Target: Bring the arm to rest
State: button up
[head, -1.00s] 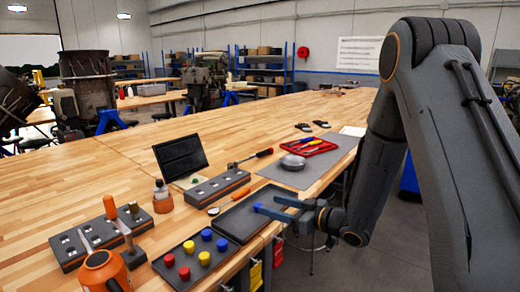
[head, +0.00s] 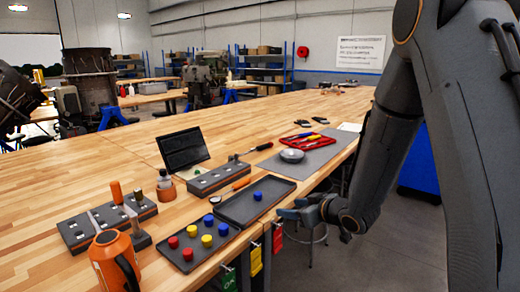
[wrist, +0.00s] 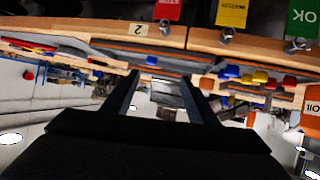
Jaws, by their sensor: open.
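My gripper (head: 290,208) is at the front edge of the bench, just right of the dark tray (head: 235,212), with its fingers pointing left. In the wrist view my gripper (wrist: 160,82) has two parted fingers with nothing between them. A single blue cap (head: 257,196) lies in that tray. My arm comes down from the upper right of the head view, bent at the elbow, with its wrist low beside the bench. The wrist view is upside down and shows the bench edge close to the fingers.
The wooden bench (head: 110,165) fills the left and middle. A second tray (head: 163,247) holds red, yellow and blue caps. Floor lies open at right.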

jog(key=s+d+f+m+g+h+b, duration=0.45)
jog(key=s+d+f+h, duration=0.2)
jog(key=s+d, duration=0.35)
jog(key=s+a+f+m+g+b, duration=0.1)
jog(key=s+g, duration=0.4)
jog(key=s, duration=1.2)
jog(key=shift+s+m+h+b, duration=0.35)
jog(key=shift+m+b, duration=0.55)
jog(key=shift+m, duration=0.25)
